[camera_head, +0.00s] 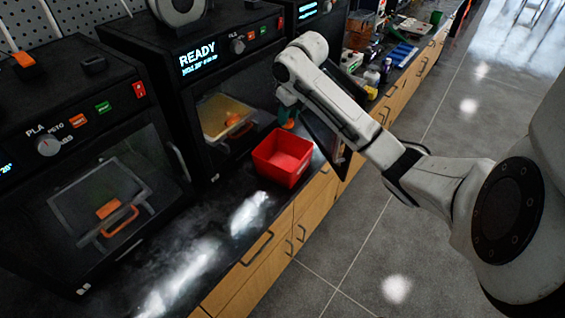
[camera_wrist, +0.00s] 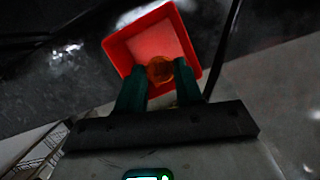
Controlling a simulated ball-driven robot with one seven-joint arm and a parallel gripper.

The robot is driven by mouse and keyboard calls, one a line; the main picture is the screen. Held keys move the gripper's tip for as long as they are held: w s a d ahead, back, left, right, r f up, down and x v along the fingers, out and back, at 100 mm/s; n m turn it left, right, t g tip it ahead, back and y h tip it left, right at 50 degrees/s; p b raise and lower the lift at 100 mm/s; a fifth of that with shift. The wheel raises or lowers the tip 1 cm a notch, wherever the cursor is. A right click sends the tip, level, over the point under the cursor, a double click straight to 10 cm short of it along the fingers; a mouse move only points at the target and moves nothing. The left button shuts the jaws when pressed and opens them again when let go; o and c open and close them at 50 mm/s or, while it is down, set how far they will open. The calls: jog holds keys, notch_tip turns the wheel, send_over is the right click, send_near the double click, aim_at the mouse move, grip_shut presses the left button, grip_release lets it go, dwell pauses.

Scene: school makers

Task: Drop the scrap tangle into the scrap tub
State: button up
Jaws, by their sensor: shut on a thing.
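The red square scrap tub (camera_head: 272,167) stands on the dark worktop near its front edge, in front of the READY printer. Its inside looks empty in the head view. In the wrist view the tub (camera_wrist: 145,42) lies beyond my fingertips. My gripper (camera_wrist: 160,69) has dark green fingers and is shut on a small orange scrap tangle (camera_wrist: 159,72). In the wrist view the tangle overlaps the near part of the tub's opening. In the head view my gripper (camera_head: 288,115) shows at the tub's far rim; its exact height is hard to tell. The tangle is small and partly hidden there.
A printer (camera_head: 215,75) with a lit READY display stands behind the tub, and another printer (camera_head: 90,150) stands at left. Bottles (camera_head: 385,70) and other items crowd the worktop farther right. The worktop in front of the left printer is clear. Wooden drawers (camera_head: 260,255) face the open grey floor.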

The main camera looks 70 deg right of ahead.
jog(key=shift+f+b, duration=0.95)
jog(key=shift+f, duration=0.95)
jog(key=o, duration=1.1)
jog(key=shift+c, duration=0.2)
jog(key=v, duration=1.1)
jog(key=shift+b, duration=0.3)
jog(key=shift+a, duration=0.1)
